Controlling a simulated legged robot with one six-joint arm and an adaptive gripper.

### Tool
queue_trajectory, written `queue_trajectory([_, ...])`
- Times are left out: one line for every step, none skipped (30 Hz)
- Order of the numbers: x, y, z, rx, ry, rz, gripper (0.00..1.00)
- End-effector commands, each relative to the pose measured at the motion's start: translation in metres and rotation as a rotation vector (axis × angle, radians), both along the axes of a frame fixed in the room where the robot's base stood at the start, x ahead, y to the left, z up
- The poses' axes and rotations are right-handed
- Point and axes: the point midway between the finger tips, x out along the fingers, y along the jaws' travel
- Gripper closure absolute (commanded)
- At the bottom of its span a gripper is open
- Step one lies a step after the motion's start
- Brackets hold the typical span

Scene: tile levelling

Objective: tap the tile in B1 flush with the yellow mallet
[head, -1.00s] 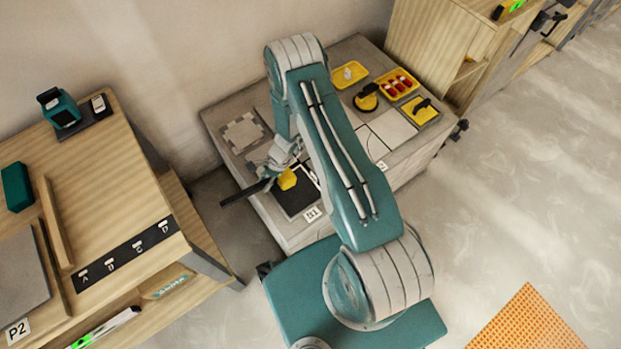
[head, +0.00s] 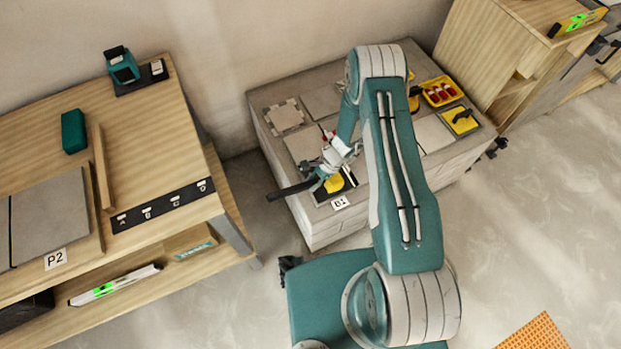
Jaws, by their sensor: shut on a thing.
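My gripper (head: 335,160) is shut on the yellow mallet (head: 333,184). The mallet's yellow head is over the dark square at the front left of the grey block, and its black handle (head: 288,191) sticks out to the left past the block's edge. A white label (head: 340,202) that reads like B1 sits at the front edge of that square. The mallet and gripper cover much of B1, so I cannot tell its tile's height or whether the head touches it.
The grey block (head: 325,231) carries pale tiles (head: 321,101), a yellow tray with red items (head: 440,91) and a yellow pad with a black handle (head: 461,119). A wooden bench (head: 150,140) stands on the left, with a gap between it and the block.

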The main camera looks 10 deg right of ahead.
Motion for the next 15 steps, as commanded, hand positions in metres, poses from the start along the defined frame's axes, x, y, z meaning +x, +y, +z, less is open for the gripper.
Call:
queue_trajectory([0.0,0.002,-0.007,-0.002,0.0,0.001,1.0])
queue_trajectory([0.0,0.003,-0.011,-0.002,0.001,0.001,1.0])
queue_trajectory([0.0,0.003,-0.016,-0.003,0.001,0.001,1.0])
queue_trajectory([0.0,0.003,-0.02,-0.004,0.0,0.001,1.0])
queue_trajectory([0.0,0.004,-0.024,-0.005,0.001,0.0,1.0])
queue_trajectory([0.0,0.004,-0.028,-0.005,0.0,0.001,1.0])
queue_trajectory([0.0,0.004,-0.032,-0.005,0.0,0.001,1.0])
queue_trajectory([0.0,0.004,-0.035,-0.005,0.0,0.001,1.0])
queue_trajectory([0.0,0.003,-0.038,-0.004,0.0,0.001,1.0])
queue_trajectory([0.0,0.003,-0.041,-0.004,0.0,0.001,1.0])
queue_trajectory([0.0,0.003,-0.043,-0.003,-0.001,0.001,1.0])
queue_trajectory([0.0,0.003,-0.046,-0.003,-0.001,0.001,1.0])
queue_trajectory([0.0,0.002,-0.047,-0.003,-0.001,0.001,1.0])
queue_trajectory([0.0,0.002,-0.048,-0.002,-0.001,0.001,1.0])
queue_trajectory([0.0,0.001,-0.049,0.0,-0.002,0.001,1.0])
